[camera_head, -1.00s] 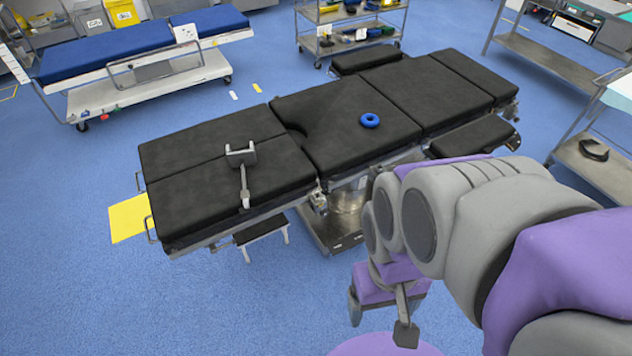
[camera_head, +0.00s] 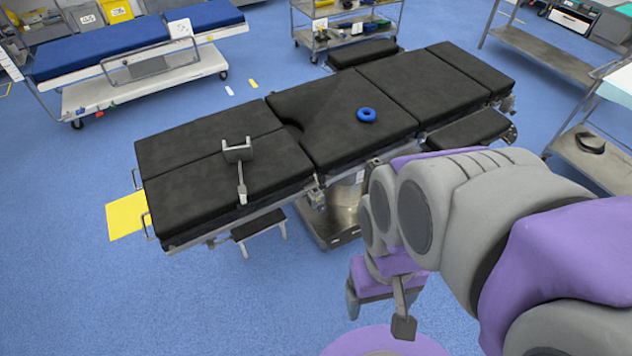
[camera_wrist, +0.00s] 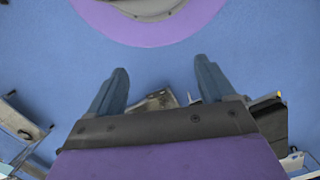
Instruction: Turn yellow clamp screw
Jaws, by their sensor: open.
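The black-padded operating table (camera_head: 216,172) stands left of and beyond my arm. I cannot make out a yellow clamp screw for certain. A tiny yellow spot shows at the right edge in the wrist view (camera_wrist: 278,94), too small to identify. A grey clamp-like holder (camera_head: 238,152) with a metal bar sits on the left pads. My gripper (camera_head: 378,308) hangs low, in front of the table and apart from it. In the wrist view its two fingers (camera_wrist: 160,70) are spread with nothing held between them.
A blue ring (camera_head: 366,115) lies on the table's middle pad. A small step stool (camera_head: 258,224) stands at the near side. A blue-topped trolley (camera_head: 110,40) is at the back left, and metal carts stand behind and right. The blue floor in front is clear.

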